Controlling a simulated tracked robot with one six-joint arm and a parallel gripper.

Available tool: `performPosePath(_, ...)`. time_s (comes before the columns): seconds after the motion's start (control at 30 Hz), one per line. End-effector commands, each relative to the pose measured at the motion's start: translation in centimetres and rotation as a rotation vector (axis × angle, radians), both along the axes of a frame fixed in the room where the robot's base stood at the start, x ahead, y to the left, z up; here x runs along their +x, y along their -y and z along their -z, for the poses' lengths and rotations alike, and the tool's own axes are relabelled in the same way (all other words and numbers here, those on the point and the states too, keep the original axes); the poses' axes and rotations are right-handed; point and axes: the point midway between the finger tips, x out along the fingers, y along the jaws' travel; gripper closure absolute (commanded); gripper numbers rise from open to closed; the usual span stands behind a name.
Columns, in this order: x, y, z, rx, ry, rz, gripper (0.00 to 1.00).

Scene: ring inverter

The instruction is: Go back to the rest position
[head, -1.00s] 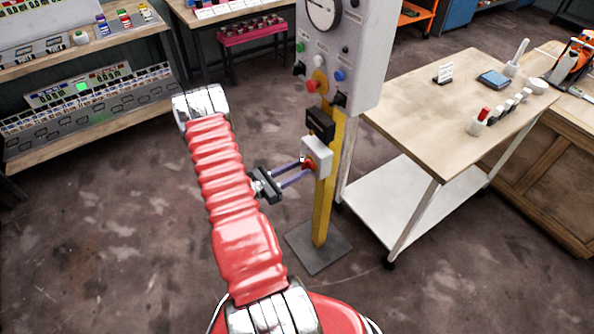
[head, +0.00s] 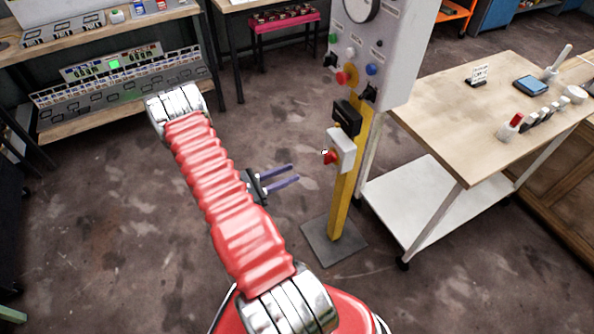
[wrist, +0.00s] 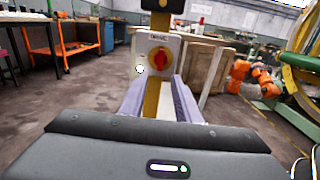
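My gripper (head: 294,174) is left of the yellow post (head: 346,205). Its two purple fingers are parallel with a gap between them and hold nothing. They point right, toward a white switch box (head: 347,150) with a red rotary knob (head: 330,157), with clear space between. In the wrist view, the red knob (wrist: 159,56) is upright on a yellow disc, beyond and above the open fingertips (wrist: 158,82). My red ribbed arm is bent and raised across the middle of the head view.
A grey control panel (head: 398,50) tops the post, which stands on a dark base plate (head: 333,243). A wheeled wooden-topped table (head: 450,120) stands to the right. A shelf unit (head: 120,125) stands at the left. The floor around my arm is clear.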

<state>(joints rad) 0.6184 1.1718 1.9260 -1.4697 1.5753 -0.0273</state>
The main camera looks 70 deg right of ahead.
Motion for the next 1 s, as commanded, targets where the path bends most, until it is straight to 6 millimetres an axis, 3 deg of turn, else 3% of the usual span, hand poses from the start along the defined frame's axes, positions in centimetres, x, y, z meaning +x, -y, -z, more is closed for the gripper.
performPosePath(0.23, 0.86, -0.99, 0.02, 0.0, 0.0, 0.0, 0.7)
performPosePath(1.0, 0.7, -1.09, 0.53, 0.014, 0.015, 0.007, 0.7)
